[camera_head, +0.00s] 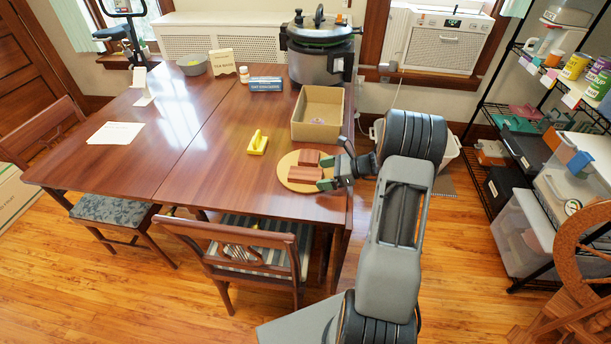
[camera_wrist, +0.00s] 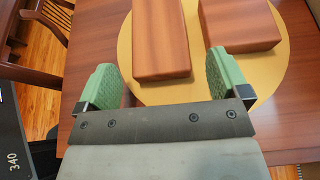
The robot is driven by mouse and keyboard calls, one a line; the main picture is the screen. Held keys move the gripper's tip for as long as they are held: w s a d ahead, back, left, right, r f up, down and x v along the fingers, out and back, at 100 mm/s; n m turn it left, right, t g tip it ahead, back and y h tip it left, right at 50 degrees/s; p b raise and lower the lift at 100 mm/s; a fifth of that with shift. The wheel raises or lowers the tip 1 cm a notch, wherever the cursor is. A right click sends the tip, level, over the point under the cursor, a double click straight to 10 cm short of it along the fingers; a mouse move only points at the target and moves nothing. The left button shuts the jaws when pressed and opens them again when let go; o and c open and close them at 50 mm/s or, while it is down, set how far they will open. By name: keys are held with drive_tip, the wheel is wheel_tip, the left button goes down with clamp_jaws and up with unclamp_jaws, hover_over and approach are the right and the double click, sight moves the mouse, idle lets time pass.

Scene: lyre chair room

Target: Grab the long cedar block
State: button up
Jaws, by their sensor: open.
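Two reddish-brown wooden blocks lie flat on a round tan board near the table's right edge. The nearer one in the head view (camera_head: 301,174) looks the longer; it is the left block in the wrist view (camera_wrist: 160,40). The shorter-looking block (camera_head: 308,157) lies just behind it and is at the upper right of the wrist view (camera_wrist: 240,22). Both run out of the wrist view's top edge. My gripper (camera_head: 326,172) is open and empty at the board's right side. In the wrist view its green fingers (camera_wrist: 166,80) stand apart, with the longer block's near end ahead between them.
The round board (camera_head: 290,182) rests on the brown table (camera_head: 195,170). An open cardboard box (camera_head: 319,113) stands behind the board. A yellow-handled item (camera_head: 257,143) lies to the left. A chair (camera_head: 245,255) stands at the table's front edge. Shelves (camera_head: 490,105) stand at the right.

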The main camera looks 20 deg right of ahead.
sight(305, 175)
drive_tip(key=shift+x, duration=1.05)
drive_tip(key=shift+s+f, duration=0.1)
drive_tip(key=shift+c, duration=0.2)
drive_tip(key=shift+s+a, duration=0.1)
drive_tip(key=shift+a, duration=0.1)
drive_tip(key=c, duration=0.6)
drive_tip(key=shift+d, duration=0.1)
drive_tip(key=c, duration=0.3)
